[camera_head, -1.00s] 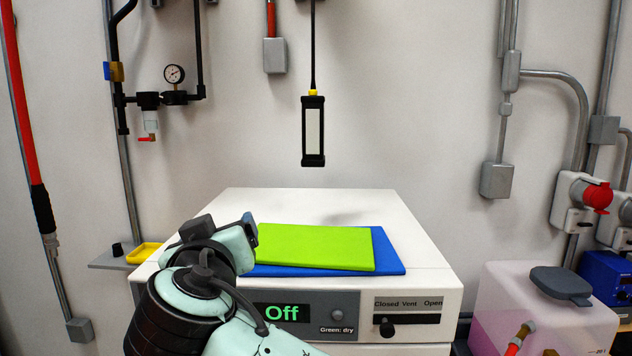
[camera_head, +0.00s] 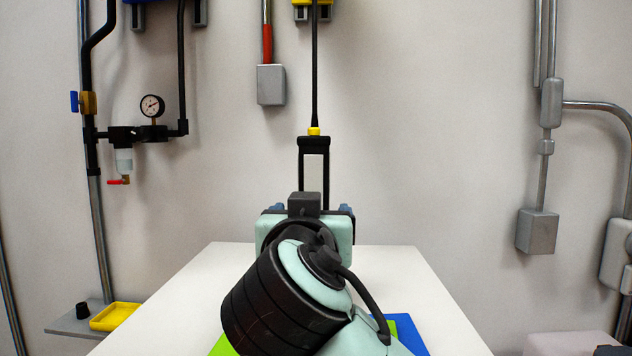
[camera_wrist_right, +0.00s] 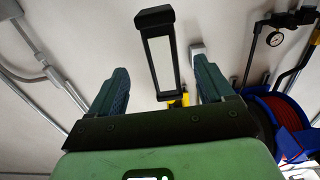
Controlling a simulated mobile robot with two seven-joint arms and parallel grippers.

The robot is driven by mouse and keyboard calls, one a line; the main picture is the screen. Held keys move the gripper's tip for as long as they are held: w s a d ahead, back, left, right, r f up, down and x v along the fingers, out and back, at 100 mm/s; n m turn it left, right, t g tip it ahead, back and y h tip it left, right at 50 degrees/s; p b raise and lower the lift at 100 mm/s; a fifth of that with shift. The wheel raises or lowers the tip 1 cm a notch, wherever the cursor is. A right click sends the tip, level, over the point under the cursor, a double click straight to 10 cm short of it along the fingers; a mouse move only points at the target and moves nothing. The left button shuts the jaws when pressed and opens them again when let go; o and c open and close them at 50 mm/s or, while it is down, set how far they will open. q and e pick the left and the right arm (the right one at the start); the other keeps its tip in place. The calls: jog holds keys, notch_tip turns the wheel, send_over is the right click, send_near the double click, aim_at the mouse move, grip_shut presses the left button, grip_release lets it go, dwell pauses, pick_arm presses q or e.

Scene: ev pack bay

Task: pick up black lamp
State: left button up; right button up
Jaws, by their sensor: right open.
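The black lamp (camera_head: 313,168) hangs on a dark cord against the wall in the head view, with a pale panel and a yellow cap on top. My right gripper (camera_head: 305,210) is in front of its lower part and hides its bottom end. In the right wrist view the lamp (camera_wrist_right: 160,55) shows between the two spread fingers of my right gripper (camera_wrist_right: 160,64). The fingers are open, and no contact with the lamp is visible. My left gripper is not in view.
A white cabinet top (camera_head: 220,270) lies below, with green (camera_head: 222,346) and blue (camera_head: 412,335) sheets partly hidden by my arm. A gauge (camera_head: 152,106) and piping are at left, grey boxes (camera_head: 538,231) at right. A yellow tray (camera_head: 114,316) sits on a side shelf.

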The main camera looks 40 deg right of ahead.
aim_at(315, 183)
jog(key=p+x, duration=0.1)
jog(key=x, duration=0.2)
jog(key=p+x, duration=0.1)
jog(key=x, duration=0.7)
jog(key=shift+f+p, duration=0.35)
jog(key=shift+p, duration=0.05)
jog(key=shift+w+f, duration=0.2)
jog(key=shift+w, duration=0.2)
jog(key=shift+s, duration=0.35)
jog(key=c, duration=0.4)
jog(key=shift+r, duration=0.1)
jog(key=c, duration=0.8)
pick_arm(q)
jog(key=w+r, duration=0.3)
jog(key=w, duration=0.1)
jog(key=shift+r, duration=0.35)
pick_arm(e)
jog(key=shift+o, duration=0.2)
jog(key=shift+w, duration=0.1)
